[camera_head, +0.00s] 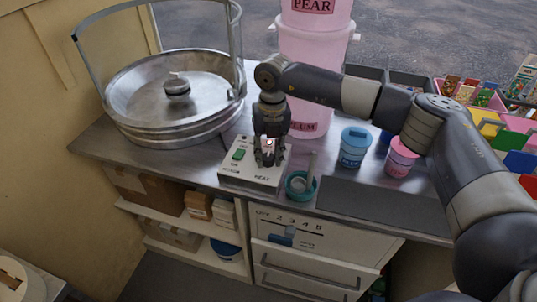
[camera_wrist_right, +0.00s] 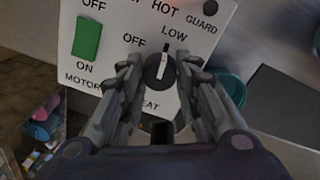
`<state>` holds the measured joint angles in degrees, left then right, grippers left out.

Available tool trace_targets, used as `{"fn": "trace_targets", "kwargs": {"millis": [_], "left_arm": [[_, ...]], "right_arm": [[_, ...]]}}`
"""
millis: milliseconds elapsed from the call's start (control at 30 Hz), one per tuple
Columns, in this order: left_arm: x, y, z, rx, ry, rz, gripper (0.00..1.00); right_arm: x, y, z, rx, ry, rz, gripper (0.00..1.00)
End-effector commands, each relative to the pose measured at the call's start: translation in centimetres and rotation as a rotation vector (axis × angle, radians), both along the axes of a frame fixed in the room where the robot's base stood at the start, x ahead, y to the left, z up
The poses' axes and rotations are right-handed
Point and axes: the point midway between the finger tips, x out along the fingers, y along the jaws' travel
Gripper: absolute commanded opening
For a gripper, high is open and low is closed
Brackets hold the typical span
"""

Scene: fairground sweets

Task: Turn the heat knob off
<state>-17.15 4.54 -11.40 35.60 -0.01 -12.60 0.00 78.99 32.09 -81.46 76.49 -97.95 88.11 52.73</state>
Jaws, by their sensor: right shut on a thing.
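The white control box (camera_head: 243,179) stands on the metal counter below the steel bowl. In the right wrist view the round black heat knob (camera_wrist_right: 153,68) has a white pointer line, which lies closer to the LOW label than to OFF. My right gripper (camera_head: 268,160) reaches down onto the box from above. In the right wrist view its two fingers (camera_wrist_right: 158,76) are closed on the heat knob, one on each side. The lower part of the HEAT label is partly hidden by a finger. My left gripper is not in view.
A green motor switch (camera_wrist_right: 87,38) is left of the knob. A teal cup (camera_head: 300,187) with a utensil stands close right of the box. Blue (camera_head: 354,147) and pink (camera_head: 401,158) tubs stand farther right. The steel bowl (camera_head: 130,88) is behind left, pink containers (camera_head: 310,55) behind.

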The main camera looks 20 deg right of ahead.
Motion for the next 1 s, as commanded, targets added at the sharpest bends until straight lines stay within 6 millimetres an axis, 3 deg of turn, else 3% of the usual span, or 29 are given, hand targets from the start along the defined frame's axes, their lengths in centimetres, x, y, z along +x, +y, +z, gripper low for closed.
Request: {"fn": "trace_targets", "kwargs": {"millis": [500, 1000], "left_arm": [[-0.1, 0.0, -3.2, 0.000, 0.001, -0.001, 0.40], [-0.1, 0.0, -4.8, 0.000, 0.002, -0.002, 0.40]], "right_arm": [[0.1, 0.0, -0.2, 0.001, -0.002, 0.456, 0.06], [0.2, -0.1, -0.1, 0.000, -0.002, 0.839, 0.06]]}}
